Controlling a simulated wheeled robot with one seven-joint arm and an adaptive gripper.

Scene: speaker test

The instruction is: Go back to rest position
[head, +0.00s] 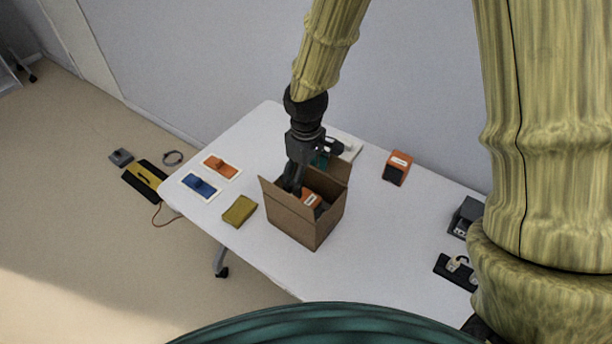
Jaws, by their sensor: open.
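My gripper (293,180) is dark grey and points down at the left side of an open cardboard box (299,227). Its fingertips are at or just inside the box opening, and part of them is hard to make out against the dark interior. An orange and dark speaker-like block (312,199) lies inside the box, just right of the fingers. I see no object held between the fingers. My arm comes down to the gripper from the top of the picture.
The box stands on a white table (270,266). Around it are an orange block (397,167), a yellow-green block (239,210), a blue item (201,185), an orange item (221,166), a power strip (455,270) and a grey device (466,217). A wall stands behind.

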